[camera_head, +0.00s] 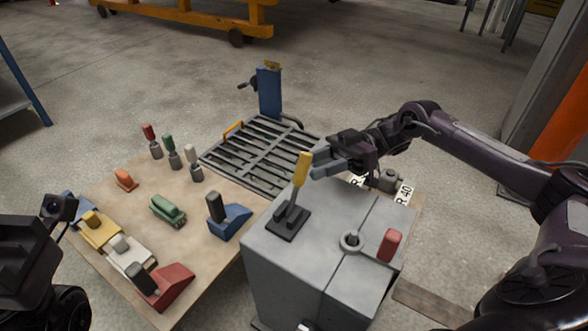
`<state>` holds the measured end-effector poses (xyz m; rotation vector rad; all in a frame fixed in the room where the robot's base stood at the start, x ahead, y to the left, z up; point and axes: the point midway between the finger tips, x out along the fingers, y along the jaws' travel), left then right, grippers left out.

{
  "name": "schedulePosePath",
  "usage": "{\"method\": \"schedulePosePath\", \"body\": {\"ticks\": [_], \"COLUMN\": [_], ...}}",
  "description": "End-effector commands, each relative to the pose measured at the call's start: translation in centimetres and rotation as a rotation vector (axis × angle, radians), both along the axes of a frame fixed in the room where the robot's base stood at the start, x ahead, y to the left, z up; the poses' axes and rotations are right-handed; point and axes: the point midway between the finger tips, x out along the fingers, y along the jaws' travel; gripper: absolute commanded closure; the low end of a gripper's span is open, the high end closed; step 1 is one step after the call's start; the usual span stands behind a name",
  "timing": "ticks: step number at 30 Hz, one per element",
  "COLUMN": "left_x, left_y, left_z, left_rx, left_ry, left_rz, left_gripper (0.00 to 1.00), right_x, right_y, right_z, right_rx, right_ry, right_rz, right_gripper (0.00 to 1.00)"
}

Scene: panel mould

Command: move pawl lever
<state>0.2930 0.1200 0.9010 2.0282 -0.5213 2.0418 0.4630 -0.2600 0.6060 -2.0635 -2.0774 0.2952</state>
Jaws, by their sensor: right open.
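A lever with a yellow handle (302,168) stands nearly upright on a small black base on top of the grey cabinet (275,255); it looks like the pawl lever, though no label shows. My right gripper (318,163) is open, its grey fingers pointing left at the right side of the yellow handle, very close to it. I cannot tell whether they touch. My left arm's dark end (45,225) is at the left edge, far from the lever; its fingers do not show clearly.
The cabinet top also carries a red handle (389,245) and a grey ring knob (351,241). A tan board (205,258) to the left holds several coloured levers and blocks. A slatted grate (262,150) and a blue post (269,92) stand behind.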

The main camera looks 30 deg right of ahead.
Motion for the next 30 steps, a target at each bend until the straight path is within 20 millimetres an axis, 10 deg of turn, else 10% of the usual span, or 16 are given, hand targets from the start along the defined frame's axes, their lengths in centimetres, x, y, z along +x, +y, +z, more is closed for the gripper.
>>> {"method": "schedulePosePath", "body": {"ticks": [9,20,30], "left_x": [0.0,0.0,0.0], "left_y": [0.0,0.0,0.0], "left_z": [-0.1,0.0,0.0], "left_rx": [0.000,0.000,0.000], "left_ry": [0.001,0.001,0.000], "left_rz": [0.000,0.000,0.000], "left_gripper": [0.64,0.64,0.64], "right_x": [-0.1,0.0,0.0], "right_y": [4.4,4.9,4.9], "right_z": [-0.1,0.0,0.0], "right_rx": [0.002,0.000,0.000], "right_ry": [0.000,-0.001,0.000], "right_rz": [0.004,0.000,0.000], "right_gripper": [0.57,0.57,1.00]}}
